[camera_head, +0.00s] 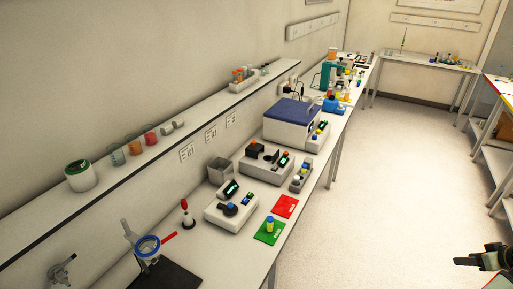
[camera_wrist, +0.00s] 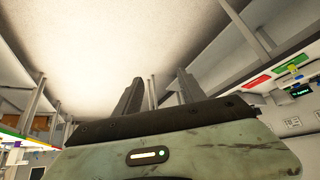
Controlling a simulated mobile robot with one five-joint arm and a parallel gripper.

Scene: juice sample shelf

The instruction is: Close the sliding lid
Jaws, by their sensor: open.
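My gripper (camera_head: 482,259) is at the lower right of the head view, over the floor and well apart from the bench. The wrist view shows its two dark fingers (camera_wrist: 158,88) spread apart with nothing between them. On the bench, a low white instrument (camera_head: 262,163) has a dark recess, an orange-brown block and a small screen on top. Behind it stands a larger white box with a blue lid (camera_head: 292,111), which looks shut. I cannot tell for sure which of these bears the sliding lid.
A second white instrument (camera_head: 231,209), a green mat (camera_head: 263,238) with a yellow-and-blue vial and a red mat (camera_head: 285,207) are on the long bench. A wall shelf (camera_head: 106,182) runs above. Open floor (camera_head: 390,180) lies between the bench and the right-hand tables.

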